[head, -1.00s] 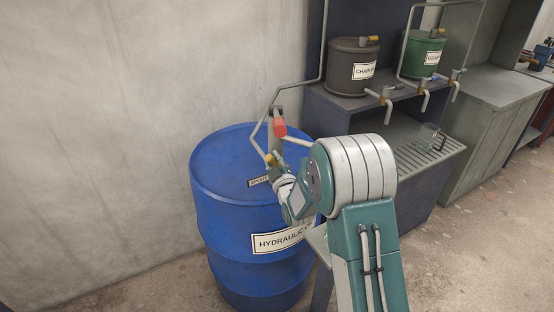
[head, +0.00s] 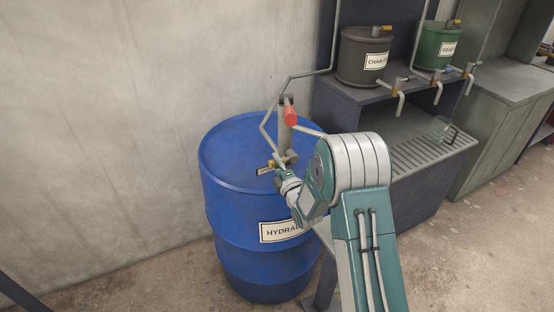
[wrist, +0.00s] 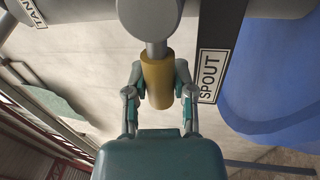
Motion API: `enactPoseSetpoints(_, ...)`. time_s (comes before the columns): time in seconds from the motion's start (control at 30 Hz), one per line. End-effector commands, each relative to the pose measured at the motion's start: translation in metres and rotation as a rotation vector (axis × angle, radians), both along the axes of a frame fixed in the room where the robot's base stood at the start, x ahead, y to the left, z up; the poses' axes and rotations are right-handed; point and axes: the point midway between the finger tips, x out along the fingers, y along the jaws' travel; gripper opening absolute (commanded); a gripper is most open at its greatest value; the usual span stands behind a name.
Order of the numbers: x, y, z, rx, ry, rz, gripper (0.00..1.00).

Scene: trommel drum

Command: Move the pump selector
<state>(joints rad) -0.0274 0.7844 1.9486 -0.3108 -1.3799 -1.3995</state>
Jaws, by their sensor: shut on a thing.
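The pump selector shows in the wrist view as a short yellow handle (wrist: 158,80) on a round grey valve body (wrist: 150,18). My gripper (wrist: 159,84) is shut on it, one finger on each side. The SPOUT label (wrist: 209,75) is just right of the handle, and a TANK label (wrist: 34,12) is at the upper left. In the head view the selector (head: 273,163) sits low on the grey pump (head: 285,138), close to a small label plate (head: 265,170). My gripper (head: 279,169) is there, small and partly hidden by my wrist.
The pump stands on a blue hydraulic drum (head: 235,145); its red-gripped lever (head: 291,116) is above my wrist. A bench (head: 370,95) with a dark tank (head: 362,55), green tank (head: 433,45), taps and a slatted tray (head: 425,150) is to the right. A wall is behind.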

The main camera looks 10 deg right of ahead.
Motion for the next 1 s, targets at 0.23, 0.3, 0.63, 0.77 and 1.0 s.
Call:
enactPoseSetpoints(0.23,-0.001,0.0018,-0.0068,-0.053,-0.01,0.004,0.0)
enactPoseSetpoints(0.3,-0.0011,0.0018,-0.0074,-0.059,-0.011,0.004,0.0)
enactPoseSetpoints(0.63,-0.0016,0.002,-0.0093,-0.063,-0.007,0.005,0.0)
enactPoseSetpoints(0.77,-0.0018,0.002,-0.0096,-0.062,-0.007,0.005,0.68)
enactPoseSetpoints(1.0,-0.0013,0.001,-0.0063,-0.06,-0.015,0.002,0.68)
